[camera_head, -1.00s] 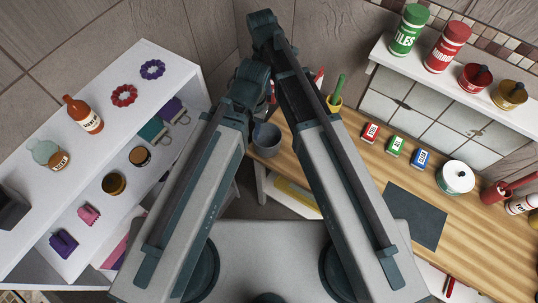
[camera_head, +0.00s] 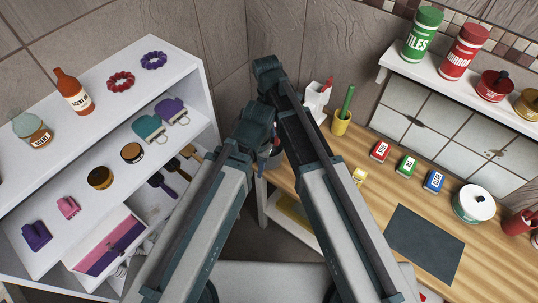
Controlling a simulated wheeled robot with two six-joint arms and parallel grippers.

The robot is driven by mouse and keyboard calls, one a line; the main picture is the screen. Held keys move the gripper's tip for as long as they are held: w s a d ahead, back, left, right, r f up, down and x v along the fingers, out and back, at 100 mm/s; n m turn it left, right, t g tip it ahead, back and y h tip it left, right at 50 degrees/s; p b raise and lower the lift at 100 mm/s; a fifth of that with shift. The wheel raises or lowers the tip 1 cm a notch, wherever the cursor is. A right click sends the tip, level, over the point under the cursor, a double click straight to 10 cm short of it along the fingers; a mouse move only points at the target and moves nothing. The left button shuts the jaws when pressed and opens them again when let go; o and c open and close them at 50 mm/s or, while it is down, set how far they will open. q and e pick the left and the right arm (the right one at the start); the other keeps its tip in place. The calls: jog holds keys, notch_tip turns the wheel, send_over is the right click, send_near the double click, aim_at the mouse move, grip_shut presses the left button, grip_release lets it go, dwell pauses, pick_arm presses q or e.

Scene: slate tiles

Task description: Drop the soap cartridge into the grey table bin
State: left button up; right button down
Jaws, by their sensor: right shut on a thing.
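The grey table bin (camera_head: 276,160) stands at the left end of the wooden counter, mostly hidden behind my arms. My right gripper (camera_head: 275,143) is at the bin's upper part, in the gap between my two arms, and only a small piece of it shows. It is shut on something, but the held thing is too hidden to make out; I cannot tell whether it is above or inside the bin. I cannot clearly identify the soap cartridge. My left gripper is hidden behind its own arm.
On the wooden counter (camera_head: 340,210) stand a yellow cup (camera_head: 341,123) with a green stick, red (camera_head: 381,150), green (camera_head: 406,166) and blue (camera_head: 433,181) boxes, a white tin (camera_head: 473,204) and a dark mat (camera_head: 425,243). A white shelf unit (camera_head: 205,75) stands left.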

notch_tip(320, 180, down, 6)
jog(key=b, duration=0.5)
jog(key=shift+r, duration=0.15)
jog(key=shift+c, duration=1.9)
grip_release()
jog(key=shift+r, duration=0.15)
jog(key=r+p, duration=0.5)
jog(key=a+r+p, duration=0.1)
jog(key=r+p, duration=0.1)
jog(key=shift+w+r, duration=0.2)
jog(key=shift+f, duration=0.1)
jog(key=shift+d, duration=0.1)
